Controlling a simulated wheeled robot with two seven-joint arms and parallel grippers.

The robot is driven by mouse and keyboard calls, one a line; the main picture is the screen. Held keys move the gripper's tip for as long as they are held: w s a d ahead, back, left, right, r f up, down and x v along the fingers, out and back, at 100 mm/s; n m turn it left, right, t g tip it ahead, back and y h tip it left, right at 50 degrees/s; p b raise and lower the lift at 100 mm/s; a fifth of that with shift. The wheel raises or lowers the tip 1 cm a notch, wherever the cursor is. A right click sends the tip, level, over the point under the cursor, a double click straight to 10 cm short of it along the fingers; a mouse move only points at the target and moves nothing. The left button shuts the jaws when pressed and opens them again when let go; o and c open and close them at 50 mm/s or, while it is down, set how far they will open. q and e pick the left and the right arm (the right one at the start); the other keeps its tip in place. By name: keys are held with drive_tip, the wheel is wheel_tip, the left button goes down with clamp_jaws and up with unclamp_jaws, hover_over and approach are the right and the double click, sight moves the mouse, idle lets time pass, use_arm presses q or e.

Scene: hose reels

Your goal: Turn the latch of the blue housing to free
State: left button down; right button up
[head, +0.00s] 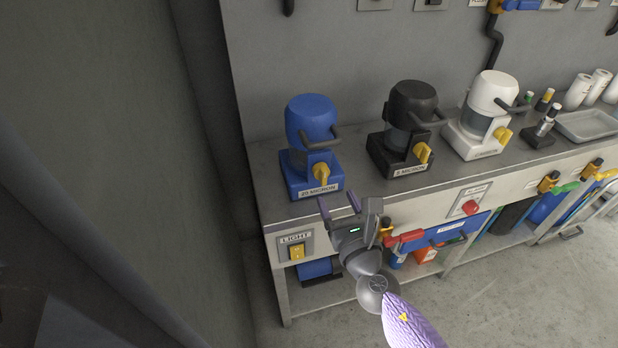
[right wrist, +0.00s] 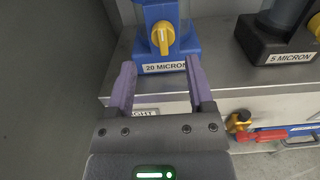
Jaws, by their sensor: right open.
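The blue housing (head: 311,122) stands at the left end of the bench, with a dark handle and a label that reads 20 MICRON in the right wrist view. Its yellow latch (head: 321,173) is on the front of its base; it also shows in the right wrist view (right wrist: 163,38), roughly upright. My right gripper (head: 338,205) is open and empty, in front of and below the latch, apart from it. In the right wrist view its two purple fingers (right wrist: 160,80) point toward the blue base, one each side of the label. My left gripper is not in view.
A black housing (head: 409,125) and a white housing (head: 485,115) with yellow latches stand to the right on the bench (head: 268,180). A light switch (head: 296,251) and a red button (head: 470,208) are on the bench front. A wall is close on the left.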

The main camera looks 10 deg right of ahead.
sight(325, 173)
drive_tip(key=w+b, duration=0.1)
drive_tip(key=w, duration=0.7)
drive_tip(key=shift+w, duration=0.1)
drive_tip(key=c, duration=0.9)
clamp_jaws()
drive_tip(key=shift+a+f, duration=0.1)
